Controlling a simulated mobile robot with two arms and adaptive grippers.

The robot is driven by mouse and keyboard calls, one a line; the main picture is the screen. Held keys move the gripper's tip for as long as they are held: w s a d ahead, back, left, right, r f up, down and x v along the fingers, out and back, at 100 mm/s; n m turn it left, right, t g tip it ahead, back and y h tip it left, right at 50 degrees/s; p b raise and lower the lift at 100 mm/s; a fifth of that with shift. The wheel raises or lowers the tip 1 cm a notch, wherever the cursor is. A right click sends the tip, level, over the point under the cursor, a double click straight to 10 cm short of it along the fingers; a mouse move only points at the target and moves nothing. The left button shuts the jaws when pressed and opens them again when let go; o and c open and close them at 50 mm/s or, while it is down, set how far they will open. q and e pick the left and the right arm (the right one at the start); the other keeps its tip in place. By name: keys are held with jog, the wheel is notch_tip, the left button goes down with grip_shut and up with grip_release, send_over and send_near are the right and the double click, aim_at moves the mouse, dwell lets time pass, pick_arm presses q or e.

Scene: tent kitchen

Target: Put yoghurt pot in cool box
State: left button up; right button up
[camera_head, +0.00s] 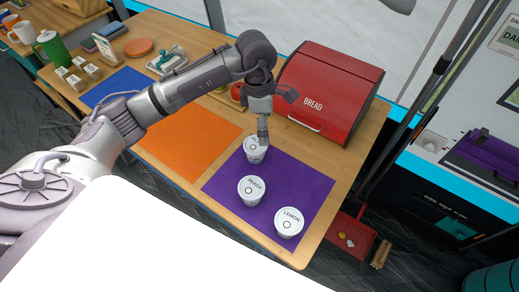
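Three white yoghurt pots stand upright on a purple mat (310,187). The back pot (252,157) is partly hidden by my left gripper; the middle pot (252,191) reads PEACH and the front pot (289,223) reads LEMON. My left gripper (263,140) points down at the back pot, its tips overlapping the lid. I cannot tell whether it touches the pot or how far its fingers are apart. My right gripper is not in view. No cool box can be made out for certain; a purple-and-black item (486,155) lies at the right edge.
A red bread bin (332,92) stands just behind the pots. An orange mat (190,140) and a blue mat (116,87) lie to the left. A red dustpan (350,236) is on the floor beyond the table's right edge. A cyan-edged white counter (432,147) stands at the right.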

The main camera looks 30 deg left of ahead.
aim_at(257, 144)
pick_arm(q)
jog(key=shift+y, duration=0.7)
jog(key=a+f, duration=0.1)
jog(key=f, duration=0.1)
jog(key=a+f, duration=0.1)
jog(key=f, duration=0.1)
jog(key=a+f, duration=0.1)
jog(key=f, duration=0.2)
jog(key=shift+w+p, duration=0.25)
jog(key=shift+p, duration=0.15)
jog(key=shift+f, duration=0.45)
jog(key=shift+d+f, duration=0.1)
jog(key=shift+f, duration=0.3)
notch_tip(257, 144, down, 4)
jog(key=shift+w+d+f+p, duration=0.1)
jog(key=shift+w+f+p, duration=0.05)
jog(key=shift+p, duration=0.45)
